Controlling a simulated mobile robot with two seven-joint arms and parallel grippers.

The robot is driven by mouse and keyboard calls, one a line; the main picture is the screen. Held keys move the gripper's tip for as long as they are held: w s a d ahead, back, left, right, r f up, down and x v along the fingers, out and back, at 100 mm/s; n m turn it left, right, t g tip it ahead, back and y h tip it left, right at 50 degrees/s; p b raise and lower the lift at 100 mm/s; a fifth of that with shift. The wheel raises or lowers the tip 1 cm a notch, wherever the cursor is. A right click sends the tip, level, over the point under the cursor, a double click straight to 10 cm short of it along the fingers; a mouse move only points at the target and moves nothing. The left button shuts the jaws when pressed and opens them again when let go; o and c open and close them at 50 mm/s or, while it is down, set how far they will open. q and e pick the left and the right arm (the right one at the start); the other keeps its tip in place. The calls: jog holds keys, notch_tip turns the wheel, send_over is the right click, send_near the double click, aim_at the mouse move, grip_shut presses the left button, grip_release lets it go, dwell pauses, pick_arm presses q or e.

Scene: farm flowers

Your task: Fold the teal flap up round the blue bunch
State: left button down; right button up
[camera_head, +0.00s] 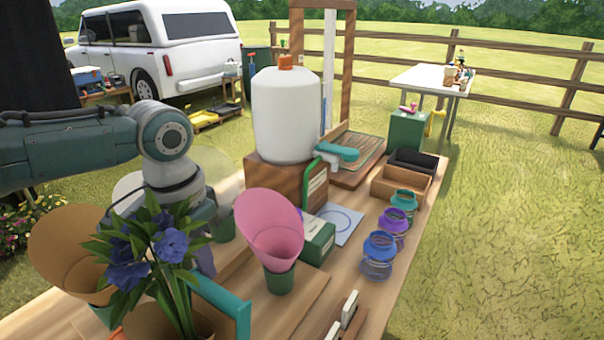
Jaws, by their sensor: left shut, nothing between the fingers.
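The blue bunch (170,245), blue flowers with dark green leaves, stands at the lower left, its base inside a brown wrap (150,322) cut off by the bottom edge. The teal flap (222,297) stands tilted just right of the bunch's stems, with a teal rim; its lower part is out of view. My left gripper (206,262) reaches down behind the bunch, beside its right side and above the flap. It is shut and empty, and leaves partly hide it. I cannot tell whether it touches the flap. My right gripper is not in view.
A pink cone wrap (271,230) in a green pot stands right of the flap. A brown cone wrap (72,248) is at the left. A white tank (288,115) on a wooden box stands behind. Jars (380,247) line the table's right edge.

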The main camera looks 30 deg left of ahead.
pick_arm(q)
notch_tip(320, 180, up, 10)
jog(key=p, duration=0.1)
jog(key=shift+s+p, duration=0.4)
jog(key=shift+s, duration=0.05)
dwell(0.5)
